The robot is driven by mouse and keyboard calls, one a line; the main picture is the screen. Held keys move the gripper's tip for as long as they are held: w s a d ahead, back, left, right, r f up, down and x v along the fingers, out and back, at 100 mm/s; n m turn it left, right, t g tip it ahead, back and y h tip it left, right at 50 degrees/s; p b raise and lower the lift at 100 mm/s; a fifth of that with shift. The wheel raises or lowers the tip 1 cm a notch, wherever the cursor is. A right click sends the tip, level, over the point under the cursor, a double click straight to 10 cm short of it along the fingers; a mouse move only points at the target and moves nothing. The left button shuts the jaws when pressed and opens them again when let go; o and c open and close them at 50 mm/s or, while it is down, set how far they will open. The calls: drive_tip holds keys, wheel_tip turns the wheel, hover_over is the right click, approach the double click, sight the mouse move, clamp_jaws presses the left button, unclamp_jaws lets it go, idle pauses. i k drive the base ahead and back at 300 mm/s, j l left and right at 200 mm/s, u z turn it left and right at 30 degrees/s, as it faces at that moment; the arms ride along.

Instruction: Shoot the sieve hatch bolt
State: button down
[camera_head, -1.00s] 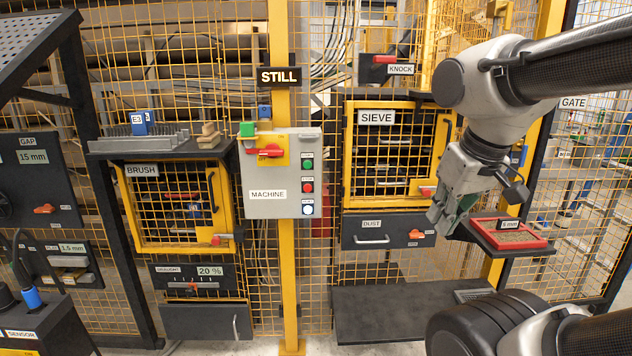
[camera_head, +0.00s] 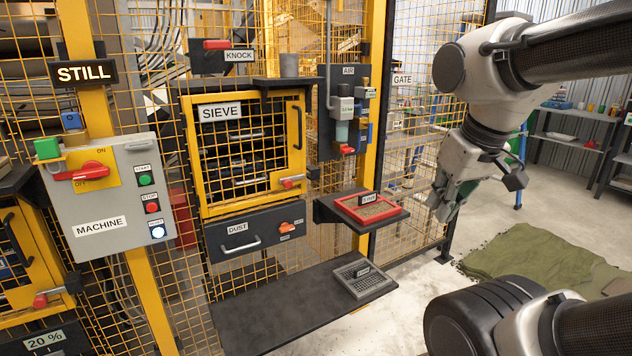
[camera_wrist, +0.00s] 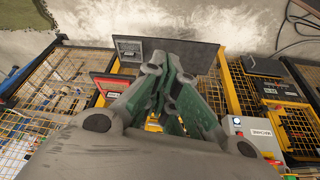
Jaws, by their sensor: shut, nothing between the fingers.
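The yellow-framed sieve hatch (camera_head: 250,150), labelled SIEVE, stands closed in the fence in the head view, with mesh across it. Its bolt (camera_head: 292,182) has a red handle at the hatch's lower right corner. Whether the bolt is shot cannot be told at this size. A dark vertical pull handle (camera_head: 297,128) sits above it. My gripper (camera_head: 442,212) hangs to the right of the hatch, apart from it, pointing down. It is shut and empty. In the wrist view my gripper's green-padded fingers (camera_wrist: 172,118) come together over the fence area.
A shelf with a red-framed sieve tray (camera_head: 369,208) juts out below right of the hatch. The dust drawer (camera_head: 240,245) is under the hatch, above a dark low platform (camera_head: 285,315). The air unit (camera_head: 346,110) hangs right of the hatch.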

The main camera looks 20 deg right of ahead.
sight(286, 182)
drive_tip(key=i+j, duration=0.3)
drive_tip(key=i, duration=0.2)
drive_tip(key=i+j+z, duration=0.15)
drive_tip(key=i+j, duration=0.15)
drive_tip(key=i, duration=0.2)
